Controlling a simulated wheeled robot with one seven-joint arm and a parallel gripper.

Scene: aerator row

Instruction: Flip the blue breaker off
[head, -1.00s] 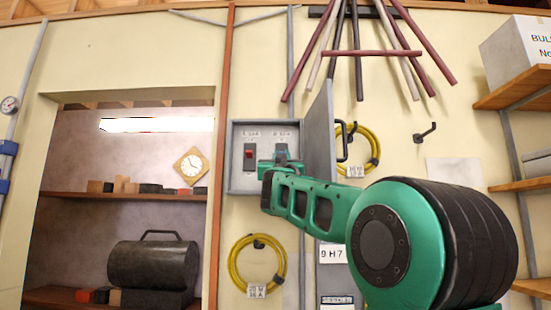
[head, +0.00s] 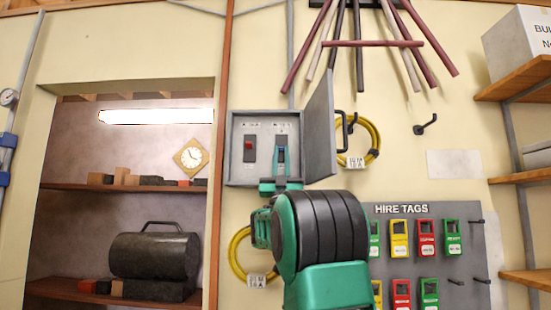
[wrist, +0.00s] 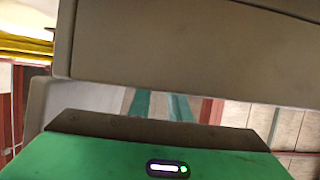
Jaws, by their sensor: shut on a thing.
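A grey breaker box (head: 234,165) hangs open on the wall in the head view. The red breaker (head: 250,150) is on its left side. The blue breaker (head: 282,142) is on its right, partly hidden by my gripper (head: 282,160), which is at it from below and is shut on it. The exact grip and the lever's position are hard to make out. In the wrist view, my green gripper body (wrist: 160,158) fills the bottom; blurred teal strips (wrist: 160,104) show beyond it, under a large grey slab that I cannot identify.
The box's grey door (head: 320,130) stands open just right of my gripper. A yellow cable coil (head: 372,145) hangs beyond it, another (head: 238,262) below the box. A hire tags board (head: 462,285) is at lower right. Shelves (head: 120,188) stand left.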

